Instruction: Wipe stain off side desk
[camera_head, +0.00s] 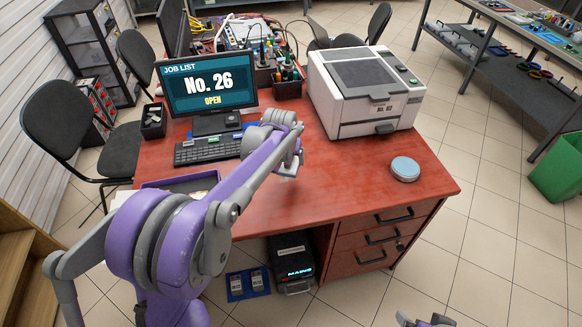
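The red-topped desk (330,190) fills the middle of the view. I cannot make out a distinct stain on its mottled top; part of the top is hidden by my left arm. My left gripper (289,168) is low over the middle of the desk, pointing down. A small whitish piece shows at its tip, but I cannot tell whether it is a held thing or part of the gripper. A round light-blue pad with a white rim (405,168) lies on the desk's right side, apart from the gripper. Only the top of my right gripper or wrist (428,321) shows at the bottom edge.
A white printer (363,90) stands at the back right of the desk. A monitor (208,88), keyboard (207,149) and pen holder (287,84) stand left and behind. Drawers (384,238) are under the right side.

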